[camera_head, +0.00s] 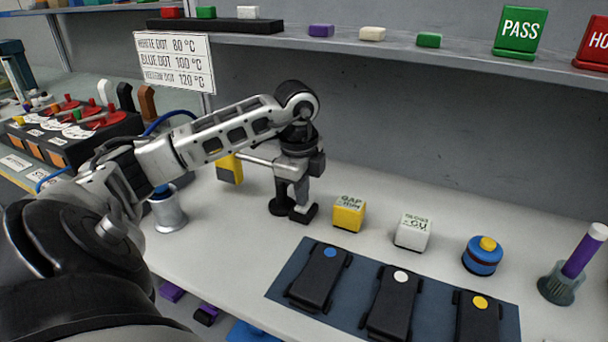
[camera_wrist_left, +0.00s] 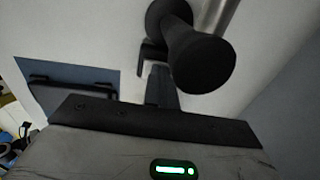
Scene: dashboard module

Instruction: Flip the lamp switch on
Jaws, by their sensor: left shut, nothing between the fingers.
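My left gripper (camera_head: 301,212) points down over the light worktop, its fingers shut and empty. It also shows in the left wrist view (camera_wrist_left: 160,85). A black flared piece (camera_wrist_left: 197,55) on a metal shaft is close beside the fingers there; whether they touch I cannot tell. In the head view, a black round piece (camera_head: 279,207) stands just left of the fingertips, and a metal rod (camera_head: 262,160) runs from a yellow block (camera_head: 230,168) behind the gripper. No part is clearly readable as the lamp switch; it may be partly hidden by my gripper. My right gripper is out of view.
A yellow cube (camera_head: 349,214), a white cube (camera_head: 413,232) and a blue button unit (camera_head: 482,256) stand to the right. A dark mat (camera_head: 281,283) holds three black dotted devices in front. A metal cup (camera_head: 169,212) is at left. A shelf (camera_head: 400,52) overhangs the back.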

